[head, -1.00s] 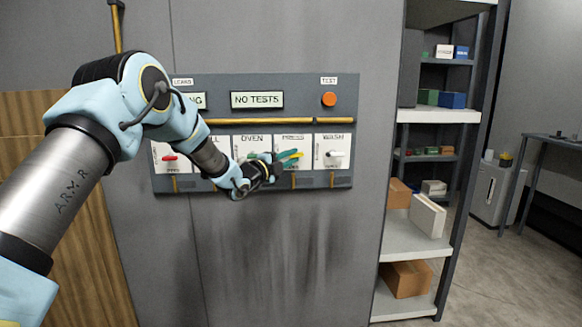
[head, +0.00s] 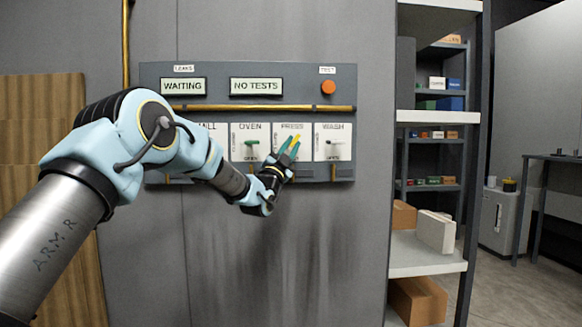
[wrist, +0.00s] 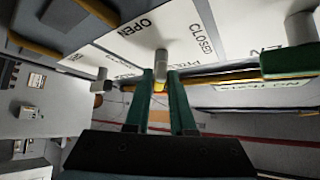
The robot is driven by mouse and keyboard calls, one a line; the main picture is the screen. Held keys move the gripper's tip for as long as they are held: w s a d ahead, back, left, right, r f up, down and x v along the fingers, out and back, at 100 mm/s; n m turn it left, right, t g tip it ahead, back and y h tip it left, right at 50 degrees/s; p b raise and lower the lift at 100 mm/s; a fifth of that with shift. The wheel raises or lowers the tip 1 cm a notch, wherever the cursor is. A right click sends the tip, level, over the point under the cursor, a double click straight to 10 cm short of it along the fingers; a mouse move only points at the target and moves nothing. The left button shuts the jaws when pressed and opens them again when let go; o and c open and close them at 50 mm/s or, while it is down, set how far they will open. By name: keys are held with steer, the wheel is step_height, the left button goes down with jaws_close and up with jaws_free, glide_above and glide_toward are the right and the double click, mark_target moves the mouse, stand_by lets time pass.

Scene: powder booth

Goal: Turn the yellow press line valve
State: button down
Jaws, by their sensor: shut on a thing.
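The yellow press valve handle (head: 294,143) is on the panel's PRESS plate (head: 291,131), pointing steeply up with a slight tilt. My gripper (head: 288,148) is shut on this handle, its green fingers angled up to the right. In the wrist view, my gripper (wrist: 161,88) has the fingers on either side of the yellow handle (wrist: 160,87), below the grey valve stem (wrist: 161,62). OPEN and CLOSED markings show on the plate there. The fingers hide part of the handle.
The oven valve's green handle (head: 251,142) is left of the press plate, and the wash valve's pale handle (head: 333,143) is right of it. My arm covers the mill valve. A brass pipe (head: 262,108) runs above. A shelf rack (head: 430,118) stands at the right.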

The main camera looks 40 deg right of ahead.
steer(key=shift+s+d+f+n+t+y+b, duration=0.1)
steer(key=shift+n+t+y+b, duration=1.05)
steer(key=shift+n+t, duration=1.2)
steer(key=shift+d+f+n+t+y+b, duration=0.1)
steer(key=shift+n+t+y+b, duration=0.75)
steer(key=shift+n+t+b, duration=1.35)
steer(key=shift+s+d+f+n+t+y+b, duration=0.1)
steer(key=shift+n+t+y+b, duration=0.3)
steer(key=shift+n+t+y, duration=1.9)
steer(key=shift+r+n+g+h, duration=0.1)
steer(key=shift+n+g+h, duration=0.15)
steer(key=shift+n+h, duration=0.85)
steer(key=c, duration=0.9)
jaws_free()
steer(key=v, duration=1)
steer(key=shift+s+a, duration=0.2)
steer(key=shift+s, duration=0.1)
steer(key=shift+f, duration=0.2)
